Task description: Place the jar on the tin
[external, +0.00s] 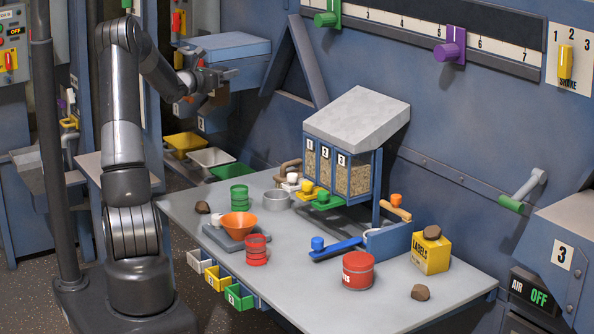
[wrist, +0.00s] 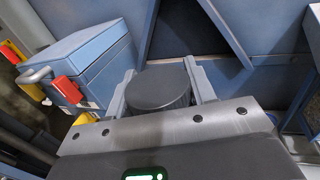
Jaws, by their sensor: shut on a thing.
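My gripper (external: 222,82) is raised at the upper left, beyond the far left of the table and in front of a blue box. In the wrist view its two fingers (wrist: 160,88) are shut on a dark grey round-topped thing (wrist: 160,80); its sides are mostly hidden, and I cannot tell whether it is the jar. A wide red round tin (external: 358,272) with a pale label stands upright on the table at front right, its flat top bare. A green ribbed container (external: 239,196) and a red ribbed container (external: 256,251) stand farther left. My gripper is far from all three.
An orange funnel (external: 239,225) sits on a grey plate. A blue lever (external: 335,248), a yellow labels box (external: 431,253) and a brown stone (external: 420,292) are near the tin. A bin unit (external: 357,117) rises at the table's back. The front middle of the table is clear.

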